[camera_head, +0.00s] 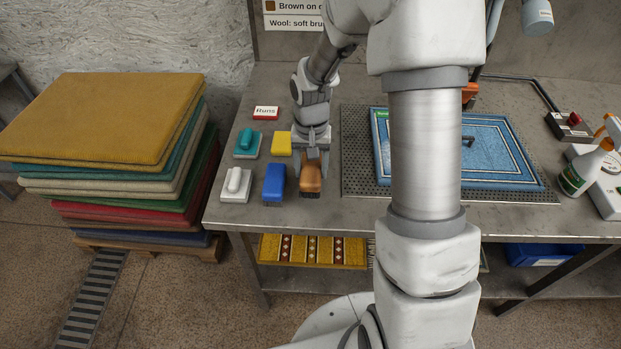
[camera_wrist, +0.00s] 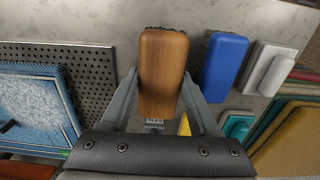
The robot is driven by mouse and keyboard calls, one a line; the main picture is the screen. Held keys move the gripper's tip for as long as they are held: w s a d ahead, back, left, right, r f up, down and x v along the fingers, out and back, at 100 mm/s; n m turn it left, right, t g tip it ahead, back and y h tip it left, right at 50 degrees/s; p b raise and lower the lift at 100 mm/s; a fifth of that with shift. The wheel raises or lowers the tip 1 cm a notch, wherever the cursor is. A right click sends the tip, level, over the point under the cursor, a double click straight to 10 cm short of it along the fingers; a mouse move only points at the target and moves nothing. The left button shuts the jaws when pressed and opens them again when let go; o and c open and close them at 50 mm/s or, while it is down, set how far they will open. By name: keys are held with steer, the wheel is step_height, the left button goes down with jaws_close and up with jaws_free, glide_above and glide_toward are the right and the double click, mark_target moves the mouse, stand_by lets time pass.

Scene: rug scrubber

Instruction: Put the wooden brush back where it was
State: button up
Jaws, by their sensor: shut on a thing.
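The wooden brush (camera_head: 311,178) is brown and stands near the front edge of the workbench, just right of the blue brush (camera_head: 274,183). My gripper (camera_head: 312,160) is above it, pointing down, with its fingers closed on the brush. In the wrist view the wooden brush (camera_wrist: 162,75) fills the middle, between the two fingers of my gripper (camera_wrist: 160,100). Dark bristles show at its far end. Whether its bristles touch the bench cannot be told. The blue brush (camera_wrist: 225,67) is close beside it, apart by a small gap.
A white brush (camera_head: 236,184), a teal brush (camera_head: 247,143), a yellow block (camera_head: 282,144) and a red-and-white "Runs" sign (camera_head: 265,112) are nearby. A perforated tray (camera_head: 358,165) with a blue rug (camera_head: 500,150) lies to the right. A spray bottle (camera_head: 585,168) stands far right. Rugs (camera_head: 105,115) are stacked left.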

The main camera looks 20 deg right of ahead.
mark_target(311, 168)
steer(key=shift+f, duration=2.05)
steer(key=shift+f, duration=0.1)
steer(key=o, duration=1.3)
step_height(311, 168, up, 12)
steer(key=shift+p, duration=0.35)
steer(key=s+r+n+t, duration=0.1)
steer(key=s+r+t, duration=0.1)
steer(key=s+r, duration=0.4)
steer(key=s+r+n+t, duration=0.1)
steer(key=s+r, duration=0.4)
steer(key=s, duration=0.2)
steer(key=s+r+n+t, duration=0.1)
steer(key=s+r+t, duration=0.1)
steer(key=s+r, duration=0.4)
steer(key=shift+s+r+n+t, duration=0.3)
steer(key=shift+s, duration=0.35)
